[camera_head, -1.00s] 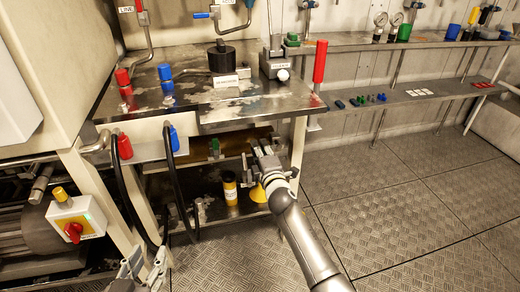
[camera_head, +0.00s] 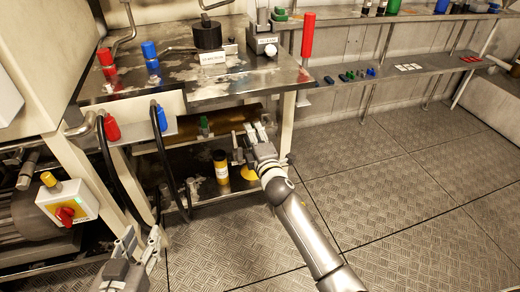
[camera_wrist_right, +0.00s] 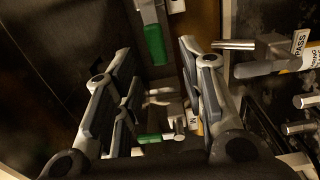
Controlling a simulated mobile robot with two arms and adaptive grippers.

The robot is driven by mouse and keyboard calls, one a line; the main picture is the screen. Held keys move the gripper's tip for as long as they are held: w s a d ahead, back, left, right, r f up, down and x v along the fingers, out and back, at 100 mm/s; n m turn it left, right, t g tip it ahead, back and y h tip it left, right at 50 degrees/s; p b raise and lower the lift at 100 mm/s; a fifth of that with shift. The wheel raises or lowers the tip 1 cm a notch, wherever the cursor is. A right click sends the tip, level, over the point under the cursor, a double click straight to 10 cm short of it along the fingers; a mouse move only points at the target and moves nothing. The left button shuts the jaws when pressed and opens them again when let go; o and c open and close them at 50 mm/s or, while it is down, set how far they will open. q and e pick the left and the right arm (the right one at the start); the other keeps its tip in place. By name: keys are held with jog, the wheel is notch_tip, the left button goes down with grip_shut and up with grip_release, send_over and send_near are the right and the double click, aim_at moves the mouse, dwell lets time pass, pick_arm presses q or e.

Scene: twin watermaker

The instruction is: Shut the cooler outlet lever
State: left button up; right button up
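A green-handled lever (camera_head: 204,124) shows under the worktop in the head view. In the right wrist view there are two green handles, one at the top (camera_wrist_right: 154,45) and one lower (camera_wrist_right: 149,138). I cannot tell which belongs to the cooler outlet. My right gripper (camera_head: 250,133) is below the worktop edge, to the right of the green lever in the head view. In the wrist view its fingers (camera_wrist_right: 156,55) are spread with the green handles showing between them, and nothing is held. My left gripper (camera_head: 142,240) is low at the left, its fingers apart and empty.
The worktop (camera_head: 235,92) overhangs the area around my right gripper. A yellow-and-black bottle (camera_head: 221,168) and yellow funnel (camera_head: 248,172) stand on the lower shelf. Black hoses (camera_head: 172,170) hang at the left. Floor at right is clear.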

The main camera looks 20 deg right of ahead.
jog(key=s, duration=0.7)
jog(key=shift+s, duration=0.2)
jog(key=shift+d, duration=0.1)
